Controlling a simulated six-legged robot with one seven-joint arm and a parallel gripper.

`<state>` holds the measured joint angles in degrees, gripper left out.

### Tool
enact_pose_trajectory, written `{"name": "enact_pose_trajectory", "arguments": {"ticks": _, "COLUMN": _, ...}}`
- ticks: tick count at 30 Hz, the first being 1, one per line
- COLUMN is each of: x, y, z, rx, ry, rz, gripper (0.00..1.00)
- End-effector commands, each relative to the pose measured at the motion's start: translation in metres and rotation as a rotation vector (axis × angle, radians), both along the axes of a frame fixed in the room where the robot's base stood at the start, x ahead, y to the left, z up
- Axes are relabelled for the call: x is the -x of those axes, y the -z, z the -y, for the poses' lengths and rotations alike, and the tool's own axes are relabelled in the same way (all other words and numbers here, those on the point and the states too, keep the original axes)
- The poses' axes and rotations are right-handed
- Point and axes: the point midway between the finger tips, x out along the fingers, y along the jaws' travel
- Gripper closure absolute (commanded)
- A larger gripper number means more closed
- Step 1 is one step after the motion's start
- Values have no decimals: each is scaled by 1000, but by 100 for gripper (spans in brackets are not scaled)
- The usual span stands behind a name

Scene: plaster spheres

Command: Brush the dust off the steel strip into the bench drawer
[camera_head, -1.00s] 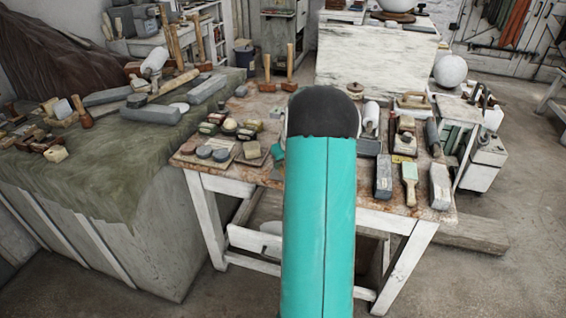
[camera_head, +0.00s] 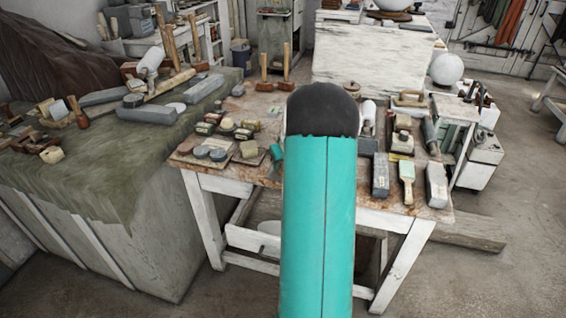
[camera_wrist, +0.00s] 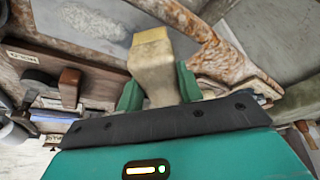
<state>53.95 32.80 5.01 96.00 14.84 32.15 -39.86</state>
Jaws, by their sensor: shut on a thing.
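My gripper (camera_wrist: 158,90) is shut on a pale tan, block-shaped piece (camera_wrist: 153,55) that stands out between its two green fingers. I cannot tell whether it is a brush. In the head view my teal arm hides most of the gripper and the bench beneath it. The bench drawer (camera_head: 252,239) shows under the rust-stained bench (camera_head: 222,178), left of my arm, pulled partly open, with a pale round thing inside. A grey dusty patch (camera_wrist: 88,22) lies at upper left in the wrist view.
Small blocks and round stones crowd the left side. A green-covered bench (camera_head: 110,165) stands at left.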

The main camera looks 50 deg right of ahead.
Motion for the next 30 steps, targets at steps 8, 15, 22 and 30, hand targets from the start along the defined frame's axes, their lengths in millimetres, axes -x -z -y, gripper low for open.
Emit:
{"name": "enact_pose_trajectory", "arguments": {"ticks": 8, "x": 0, "y": 5, "z": 0, "rx": -1, "ry": 0, "rz": 0, "gripper": 82}}
{"name": "enact_pose_trajectory", "arguments": {"ticks": 15, "x": 0, "y": 10, "z": 0, "rx": -2, "ry": 1, "rz": 0, "gripper": 82}}
{"name": "enact_pose_trajectory", "arguments": {"ticks": 22, "x": 2, "y": 11, "z": -1, "rx": 0, "ry": 1, "rz": 0, "gripper": 82}}
{"name": "enact_pose_trajectory", "arguments": {"ticks": 30, "x": 12, "y": 10, "z": -5, "rx": 0, "ry": 1, "rz": 0, "gripper": 82}}
